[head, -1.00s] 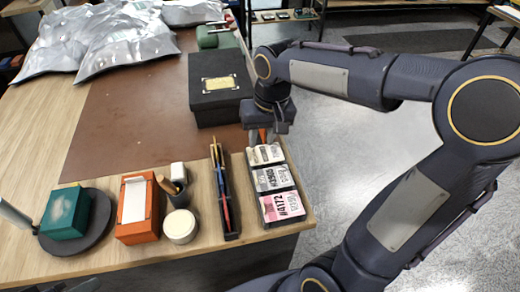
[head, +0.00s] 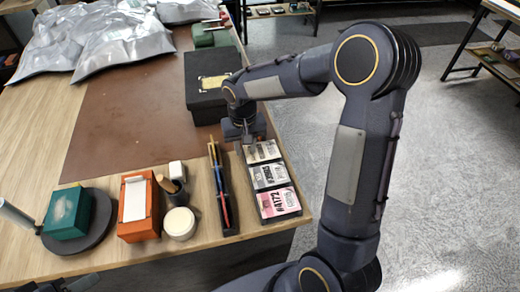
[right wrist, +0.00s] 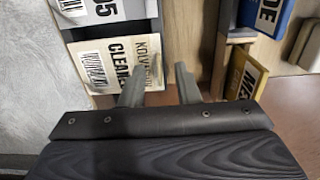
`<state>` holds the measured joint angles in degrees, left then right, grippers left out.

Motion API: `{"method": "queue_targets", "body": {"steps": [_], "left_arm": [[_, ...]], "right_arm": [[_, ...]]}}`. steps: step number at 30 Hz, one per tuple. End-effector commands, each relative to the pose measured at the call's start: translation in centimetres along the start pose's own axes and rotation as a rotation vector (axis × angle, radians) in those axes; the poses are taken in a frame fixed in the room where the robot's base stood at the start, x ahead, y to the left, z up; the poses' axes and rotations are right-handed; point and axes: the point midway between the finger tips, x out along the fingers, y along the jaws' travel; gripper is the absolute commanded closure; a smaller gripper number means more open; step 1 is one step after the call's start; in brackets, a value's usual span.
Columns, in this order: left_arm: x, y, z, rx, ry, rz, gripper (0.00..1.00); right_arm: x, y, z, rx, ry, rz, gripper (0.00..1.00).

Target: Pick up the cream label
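The cream label (head: 263,151) lies at the far end of the black rack near the table's right edge. It also shows in the right wrist view (right wrist: 118,66), with dark lettering reading "CLEANED" and a barcode. My right gripper (right wrist: 160,85) is open and empty, its two fingers apart. In the head view the right gripper (head: 243,146) is just left of the label's far end. A dark part of my left arm, perhaps its gripper (head: 75,285), shows at the bottom left.
A grey label (head: 270,175) and a pink label (head: 279,201) sit nearer in the same rack. A narrow black holder (head: 230,222) with coloured cards stands close on the left. A black box (head: 210,100) stands behind. The brown mat (head: 125,120) is largely clear.

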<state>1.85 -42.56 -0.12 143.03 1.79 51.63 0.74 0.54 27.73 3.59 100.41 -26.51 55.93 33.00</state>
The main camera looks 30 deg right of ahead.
Motion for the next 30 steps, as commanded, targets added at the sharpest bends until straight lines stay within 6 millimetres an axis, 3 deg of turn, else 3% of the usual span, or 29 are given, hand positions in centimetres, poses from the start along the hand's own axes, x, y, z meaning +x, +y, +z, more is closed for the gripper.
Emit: {"method": "queue_targets", "body": {"steps": [5, 12, 30], "left_arm": [[0.02, -0.01, 0.01, 0.0, 0.0, 0.0, 0.58], [0.02, -0.01, 0.01, 0.0, 0.0, 0.0, 0.58], [0.07, -0.03, 0.04, 0.0, 0.0, 0.0, 0.58]], "right_arm": [[0.05, 0.0, -0.02, 0.0, 0.001, 0.0, 0.71], [0.03, 0.0, -0.01, 0.0, 0.001, 0.0, 1.0], [-0.68, -0.02, -0.07, 0.0, 0.002, -0.001, 1.0]]}}
